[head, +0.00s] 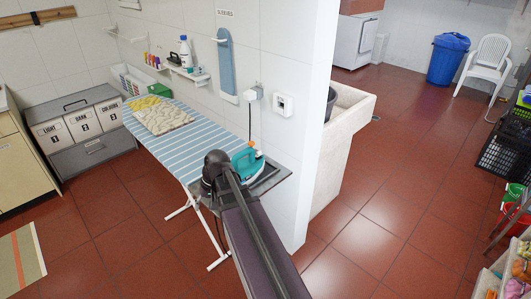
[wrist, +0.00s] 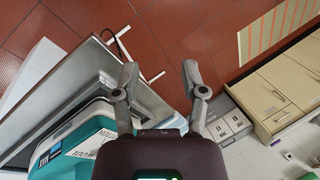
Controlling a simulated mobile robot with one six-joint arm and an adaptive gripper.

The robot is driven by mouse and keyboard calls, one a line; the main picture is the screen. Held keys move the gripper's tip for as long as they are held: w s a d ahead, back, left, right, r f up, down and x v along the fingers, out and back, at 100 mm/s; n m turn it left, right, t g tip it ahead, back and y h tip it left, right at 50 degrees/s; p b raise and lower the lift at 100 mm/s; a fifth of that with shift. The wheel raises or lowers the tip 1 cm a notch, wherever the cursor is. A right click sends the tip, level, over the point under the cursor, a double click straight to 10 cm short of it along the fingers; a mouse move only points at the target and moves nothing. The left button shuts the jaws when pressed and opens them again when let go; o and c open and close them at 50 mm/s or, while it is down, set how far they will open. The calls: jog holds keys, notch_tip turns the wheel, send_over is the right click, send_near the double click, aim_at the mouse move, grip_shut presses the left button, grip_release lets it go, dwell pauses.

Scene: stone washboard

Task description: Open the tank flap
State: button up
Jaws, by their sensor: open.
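The teal and white iron (head: 246,163) rests at the near right end of the ironing board, on a grey plate. Small orange parts show at its upper side in the head view; I cannot tell which part is the tank flap. In the wrist view the iron (wrist: 75,140) fills the lower left, with lettering on its body, and no flap can be made out. My gripper (wrist: 160,70) is open and empty, with its fingers spread beside the iron. In the head view my arm's dark end is just left of the iron and hides the fingers.
The striped ironing board (head: 188,140) carries a folded beige cloth (head: 164,117). A cord runs from the iron to a wall socket (head: 254,93). The wall corner and a stone sink (head: 345,120) stand to the right. Labelled laundry bins (head: 85,124) are at left. The red tiled floor is mostly clear.

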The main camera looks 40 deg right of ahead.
jog(key=w+d+m, duration=0.1)
jog(key=d, duration=0.2)
jog(key=w+d+r+m+t+y, duration=0.1)
jog(key=d, duration=0.3)
jog(key=w+d+m+t+y, duration=0.1)
jog(key=d, duration=0.3)
jog(key=shift+r, duration=0.3)
jog(key=s+d+r+m+t, duration=0.1)
jog(key=d+r+m+t, duration=0.1)
jog(key=d, duration=0.7)
jog(key=s+d+r+m+t, duration=0.2)
jog(key=d+t, duration=0.1)
jog(key=d, duration=0.7)
jog(key=s+d+r+m+t, duration=0.1)
jog(key=d+r+m+t, duration=0.1)
jog(key=d, duration=0.7)
jog(key=shift+s+d+r+m+t+y+b, duration=0.2)
jog(key=shift+s+d+m+t+y+b, duration=0.1)
jog(key=shift+s+d+m+y+b, duration=0.15)
jog(key=shift+w+a, duration=0.1)
jog(key=shift+w, duration=0.05)
jog(key=b+x, duration=0.5)
jog(key=x, duration=0.7)
jog(key=shift+f+b, duration=0.2)
jog(key=shift+b, duration=0.2)
jog(key=shift+w+a+f+b, duration=0.25)
jog(key=shift+w+a+b, duration=0.1)
jog(key=shift+w, duration=0.25)
grip_shut()
